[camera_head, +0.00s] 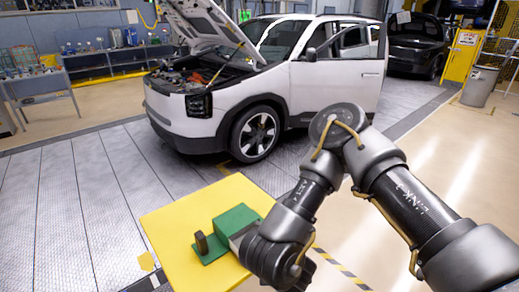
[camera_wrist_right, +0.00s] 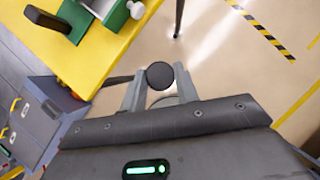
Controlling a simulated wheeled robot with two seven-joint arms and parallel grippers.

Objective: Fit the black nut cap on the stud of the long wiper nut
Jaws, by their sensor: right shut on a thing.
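The black nut cap (camera_wrist_right: 160,75) is a dark round disc in the right wrist view. My right gripper (camera_wrist_right: 160,82) is shut on it, one grey finger on each side. In the head view my right arm hides the gripper and the cap. A green fixture (camera_head: 237,220) stands on the yellow table; part of it also shows at the top of the right wrist view (camera_wrist_right: 120,14). A small pale round part (camera_wrist_right: 137,10) shows at the fixture's end; I cannot tell whether it is the long wiper nut's stud. The cap appears apart from the fixture. My left gripper is not in view.
The yellow table (camera_head: 175,225) bears the fixture and an upright black piece (camera_head: 202,242), also in the right wrist view (camera_wrist_right: 47,18). A white car (camera_head: 330,80) with a raised hood stands behind.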

